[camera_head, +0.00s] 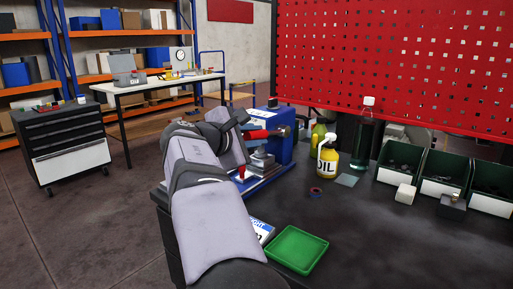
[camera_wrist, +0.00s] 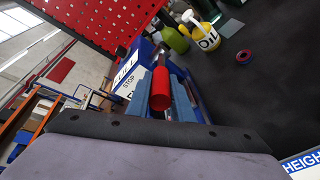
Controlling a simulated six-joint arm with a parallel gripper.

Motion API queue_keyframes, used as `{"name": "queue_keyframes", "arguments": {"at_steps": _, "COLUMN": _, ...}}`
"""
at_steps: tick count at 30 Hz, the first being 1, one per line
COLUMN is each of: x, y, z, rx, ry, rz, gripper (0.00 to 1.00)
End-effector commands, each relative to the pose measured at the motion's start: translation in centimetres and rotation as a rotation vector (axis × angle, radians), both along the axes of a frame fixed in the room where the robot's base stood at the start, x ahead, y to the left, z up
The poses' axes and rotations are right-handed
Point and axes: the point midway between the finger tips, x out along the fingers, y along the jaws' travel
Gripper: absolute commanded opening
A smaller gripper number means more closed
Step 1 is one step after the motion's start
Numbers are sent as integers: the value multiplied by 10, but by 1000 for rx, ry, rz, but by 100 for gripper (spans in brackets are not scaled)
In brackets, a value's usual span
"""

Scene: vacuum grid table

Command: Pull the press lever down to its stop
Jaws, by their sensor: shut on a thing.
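The blue press (camera_head: 283,125) stands at the left end of the dark bench. Its lever has a red handle (camera_head: 257,134) that looks about level in the head view, pointing toward my arm. In the wrist view the red handle (camera_wrist: 160,90) lies between the two blue-grey fingers of my gripper (camera_wrist: 163,100), which is shut on it. My arm hides most of the gripper in the head view. Whether the lever touches its stop cannot be seen.
A yellow oil bottle (camera_head: 327,160), a green bottle (camera_head: 319,132) and a small tape roll (camera_head: 315,192) stand right of the press. A green tray (camera_head: 271,253) lies at the front. Dark green bins (camera_head: 446,168) line the right. The bench middle is clear.

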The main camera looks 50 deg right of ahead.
Motion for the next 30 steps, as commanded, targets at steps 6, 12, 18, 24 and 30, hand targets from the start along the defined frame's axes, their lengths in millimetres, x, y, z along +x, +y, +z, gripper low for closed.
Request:
{"name": "queue_keyframes", "arguments": {"at_steps": 6, "x": 0, "y": 1, "z": -5, "rx": -29, "ry": 0, "rz": -1, "gripper": 0}}
{"name": "queue_keyframes", "arguments": {"at_steps": 12, "x": 0, "y": 0, "z": -4, "rx": -35, "ry": 2, "rz": -1, "gripper": 0}}
{"name": "queue_keyframes", "arguments": {"at_steps": 18, "x": 0, "y": 0, "z": -5, "rx": -35, "ry": 5, "rz": -1, "gripper": 0}}
{"name": "queue_keyframes", "arguments": {"at_steps": 24, "x": 0, "y": 0, "z": -5, "rx": -34, "ry": 5, "rz": -1, "gripper": 39}}
{"name": "queue_keyframes", "arguments": {"at_steps": 30, "x": 0, "y": 0, "z": -5, "rx": -33, "ry": 3, "rz": 0, "gripper": 39}}
